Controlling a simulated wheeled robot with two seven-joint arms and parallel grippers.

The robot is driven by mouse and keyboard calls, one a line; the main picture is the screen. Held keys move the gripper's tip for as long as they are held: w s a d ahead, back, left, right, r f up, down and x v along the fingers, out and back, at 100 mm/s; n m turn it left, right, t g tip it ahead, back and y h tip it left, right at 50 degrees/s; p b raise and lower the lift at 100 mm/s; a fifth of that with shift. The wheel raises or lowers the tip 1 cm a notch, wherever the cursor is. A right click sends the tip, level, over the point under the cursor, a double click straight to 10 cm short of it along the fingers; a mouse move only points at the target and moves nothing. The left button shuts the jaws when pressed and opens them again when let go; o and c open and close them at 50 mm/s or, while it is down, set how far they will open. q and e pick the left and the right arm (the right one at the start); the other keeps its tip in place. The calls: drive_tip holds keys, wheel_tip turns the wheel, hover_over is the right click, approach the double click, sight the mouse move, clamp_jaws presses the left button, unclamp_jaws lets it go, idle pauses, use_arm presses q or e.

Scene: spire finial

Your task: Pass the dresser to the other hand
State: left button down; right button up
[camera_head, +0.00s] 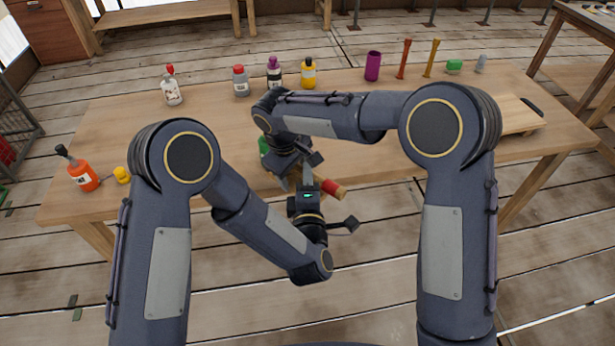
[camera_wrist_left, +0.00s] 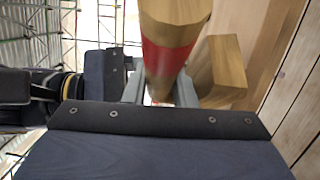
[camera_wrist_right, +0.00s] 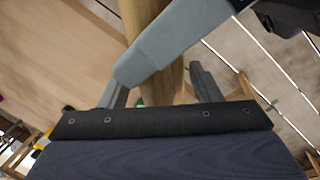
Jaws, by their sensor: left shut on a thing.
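The dresser is a wooden tool with a red band near one end (camera_head: 332,188). It is near the front edge of the table in the head view. My left gripper (camera_head: 308,181) is shut on it; the left wrist view shows the red-banded part (camera_wrist_left: 168,55) between the fingers. My right gripper (camera_head: 290,172) is close beside the left one. In the right wrist view the wooden shaft (camera_wrist_right: 165,85) passes between its fingers, which stand apart with gaps beside the wood. A grey finger crosses in front of the shaft there. Much of the dresser is hidden in the head view.
Several bottles stand along the table's (camera_head: 130,125) back, including a yellow one (camera_head: 308,74). A purple cup (camera_head: 373,66) stands right of them. An orange bottle (camera_head: 83,176) is at the left end. A board (camera_head: 510,115) lies at the right. A green object (camera_head: 263,146) is beside my right gripper.

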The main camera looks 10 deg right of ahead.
drive_tip(key=shift+o, duration=1.2)
wheel_tip(320, 180, up, 12)
drive_tip(key=s+a, duration=0.1)
drive_tip(key=s, duration=0.1)
drive_tip(key=s+d+r+m+y, duration=0.25)
drive_tip(key=s+d, duration=0.35)
drive_tip(key=d, duration=0.4)
drive_tip(key=s+d+f+m+t+y, duration=0.15)
drive_tip(key=s+d+m, duration=0.35)
drive_tip(key=s+d, duration=0.6)
drive_tip(key=s+a+f+m+t, duration=0.1)
drive_tip(key=s+f, duration=0.1)
drive_tip(key=s, duration=0.3)
drive_tip(key=s+a+f+m+t+y, duration=0.1)
drive_tip(key=s+f+m, duration=0.1)
drive_tip(key=s, duration=0.3)
drive_tip(key=shift+s+f, duration=0.2)
drive_tip(key=shift+f, duration=0.25)
